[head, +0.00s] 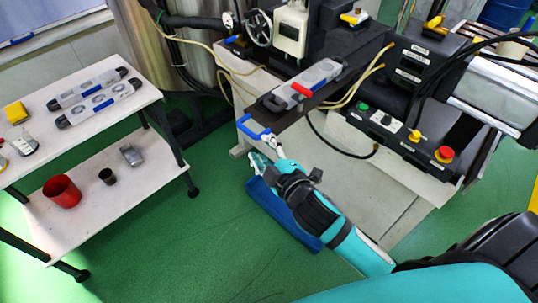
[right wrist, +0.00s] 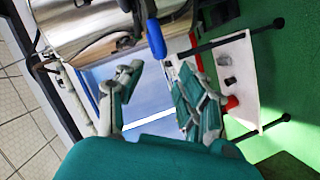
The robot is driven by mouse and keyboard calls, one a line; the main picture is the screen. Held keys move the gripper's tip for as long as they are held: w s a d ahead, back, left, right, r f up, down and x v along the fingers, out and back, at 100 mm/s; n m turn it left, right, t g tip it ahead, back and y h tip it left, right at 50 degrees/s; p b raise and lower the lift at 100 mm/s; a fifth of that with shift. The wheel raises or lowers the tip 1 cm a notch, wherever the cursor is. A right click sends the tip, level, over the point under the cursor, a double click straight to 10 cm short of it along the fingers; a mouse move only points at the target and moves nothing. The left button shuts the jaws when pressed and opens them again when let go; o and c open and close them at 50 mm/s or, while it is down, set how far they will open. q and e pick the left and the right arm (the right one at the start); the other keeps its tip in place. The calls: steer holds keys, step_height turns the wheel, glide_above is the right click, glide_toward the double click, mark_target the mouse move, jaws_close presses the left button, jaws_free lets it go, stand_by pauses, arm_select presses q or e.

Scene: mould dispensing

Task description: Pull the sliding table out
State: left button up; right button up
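The sliding table (head: 285,118) is a dark flat plate on the machine in the head view. A blue handle (head: 252,129) is at its near-left end, and it also shows in the right wrist view (right wrist: 155,38). A grey and blue mould (head: 318,77) with a red part lies on the table. My right gripper (head: 268,157) is just below the handle in the head view. In the right wrist view its fingers (right wrist: 160,78) are spread apart, with the handle beyond the gap between the tips. Whether a finger touches the handle is unclear. My left gripper is out of view.
A white two-level cart (head: 95,125) stands at the left with moulds on top and a red cup (head: 62,190) below. A control panel (head: 395,130) with a red button is right of the sliding table. Green floor between cart and machine is mostly clear.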

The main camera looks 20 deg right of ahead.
steer(key=v, duration=0.2)
steer(key=shift+s+r, duration=0.1)
steer(key=shift+s, duration=0.3)
steer(key=s+d+f+m+g, duration=0.1)
steer(key=s+d+f+g, duration=0.1)
steer(key=f, duration=1)
steer(key=s+d+f+m+g+h, duration=0.1)
steer(key=s+f+m+g, duration=0.15)
steer(key=f, duration=0.95)
steer(key=s+d+f+m+g, duration=0.1)
steer(key=s+d+f+g, duration=0.15)
steer(key=f, duration=0.85)
steer(key=s+f+m+g, duration=0.2)
steer(key=s+f, duration=0.8)
steer(key=s, duration=0.5)
steer(key=s+f+m+g, duration=0.3)
steer(key=s+f+g, duration=0.2)
steer(key=s+f, duration=0.5)
steer(key=s, duration=0.6)
steer(key=shift+d+f, duration=0.25)
steer(key=shift+f, duration=0.15)
steer(key=shift+m, duration=0.25)
